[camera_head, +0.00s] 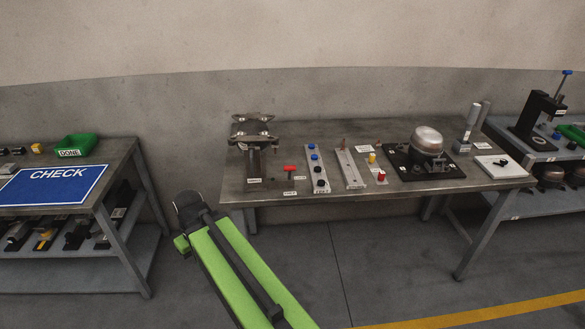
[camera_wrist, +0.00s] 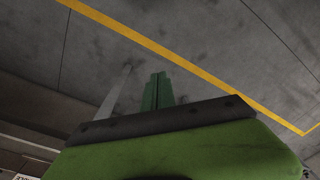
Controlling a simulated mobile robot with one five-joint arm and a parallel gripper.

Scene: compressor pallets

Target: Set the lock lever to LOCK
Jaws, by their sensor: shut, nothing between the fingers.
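A small red-topped lever (camera_head: 290,169) stands upright on a dark stem near the front left of the middle workbench. Small white labels lie beside and in front of it. Their words are too small to read, so I cannot confirm that it is the lock lever or tell its setting. My gripper shows in the wrist view as two green fingers (camera_wrist: 157,91) pressed together, with nothing between them. The fingers point over bare floor, away from any lever.
The workbench (camera_head: 460,184) also holds a clamp fixture (camera_head: 254,145), a button strip (camera_head: 317,168), a metal channel (camera_head: 350,168) and a domed compressor (camera_head: 427,141). A table with a blue CHECK sign (camera_head: 55,185) stands left. Open floor with a yellow line (camera_head: 480,309) lies in front.

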